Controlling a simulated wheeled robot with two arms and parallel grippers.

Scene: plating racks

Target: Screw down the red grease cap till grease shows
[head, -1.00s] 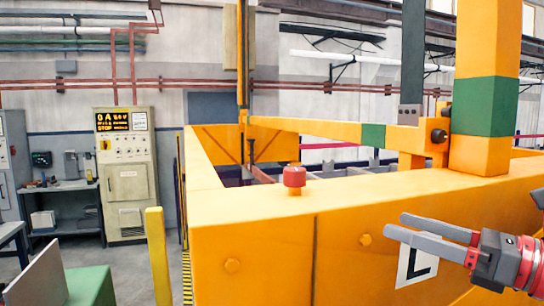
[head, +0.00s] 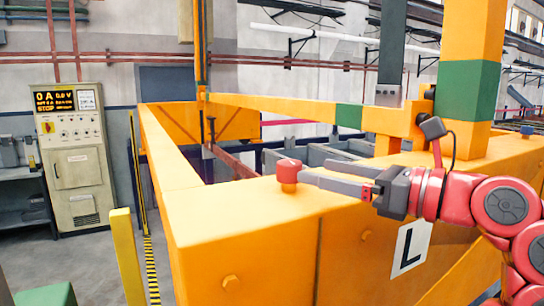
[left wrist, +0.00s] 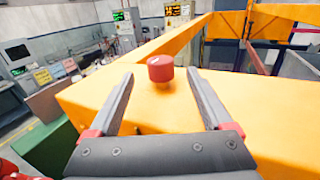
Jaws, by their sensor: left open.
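The red grease cap (head: 288,172) stands upright on a short orange neck on top of the yellow beam (head: 215,222). My left gripper (head: 312,173) is open and level, with its fingertips just short of the cap in the head view. In the left wrist view the cap (left wrist: 160,68) appears centred between the two open fingertips (left wrist: 160,76), with a gap on each side. I see no contact. No grease shows around the cap. My right gripper is not in view.
A white plate with a black L (head: 410,250) is on the beam's front face. A control cabinet (head: 75,155) stands at the left. A yellow post (head: 127,255) stands before the beam. An orange-and-green upright (head: 468,85) rises behind my arm.

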